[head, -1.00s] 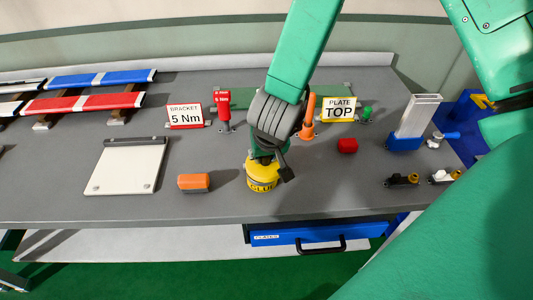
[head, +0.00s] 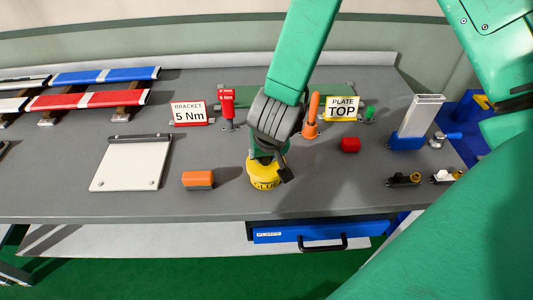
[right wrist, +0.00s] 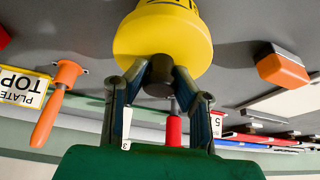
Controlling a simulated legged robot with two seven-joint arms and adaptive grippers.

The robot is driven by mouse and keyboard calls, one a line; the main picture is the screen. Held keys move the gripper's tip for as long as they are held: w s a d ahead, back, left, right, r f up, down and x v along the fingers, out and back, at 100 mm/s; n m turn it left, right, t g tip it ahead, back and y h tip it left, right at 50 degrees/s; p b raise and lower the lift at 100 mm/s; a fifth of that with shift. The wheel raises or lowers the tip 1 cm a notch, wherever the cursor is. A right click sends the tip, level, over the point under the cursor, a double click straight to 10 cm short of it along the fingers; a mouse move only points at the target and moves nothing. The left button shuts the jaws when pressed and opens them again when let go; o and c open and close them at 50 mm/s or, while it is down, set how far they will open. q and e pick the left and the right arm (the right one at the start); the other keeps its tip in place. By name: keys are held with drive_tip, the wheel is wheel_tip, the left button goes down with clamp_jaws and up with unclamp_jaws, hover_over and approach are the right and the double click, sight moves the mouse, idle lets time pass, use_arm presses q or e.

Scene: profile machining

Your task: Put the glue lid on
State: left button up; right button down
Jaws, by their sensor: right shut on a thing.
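The yellow glue pot (right wrist: 176,5) stands upright near the front middle of the bench, with dark lettering on its side. A wider yellow lid (right wrist: 163,40) with a dark knob (right wrist: 158,86) sits against its top; whether it is fully seated I cannot tell. My right gripper (head: 268,158) points down over the yellow pot and lid (head: 263,176). In the right wrist view my right gripper (right wrist: 160,88) is shut on the lid's knob. My left gripper is not in view.
An orange block (head: 198,179) lies left of the pot, beside a white board (head: 130,165). Behind stand a red tool (head: 227,105), an orange-handled tool (head: 312,118) and two signs. A blue drawer (head: 280,236) is below the bench's front edge.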

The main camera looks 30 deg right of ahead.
drive_tip(key=shift+a+f, duration=0.1)
drive_tip(key=shift+f, duration=0.25)
drive_tip(key=shift+f, duration=0.1)
drive_tip(key=shift+d+f+b, duration=0.25)
drive_tip(key=shift+f+b, duration=0.2)
drive_tip(key=shift+b, duration=0.05)
drive_tip(key=shift+a, duration=0.2)
drive_tip(key=shift+d, duration=0.15)
drive_tip(key=shift+a+p, duration=0.2)
drive_tip(key=shift+p, duration=0.1)
idle(0.7)
drive_tip(key=shift+p, duration=0.35)
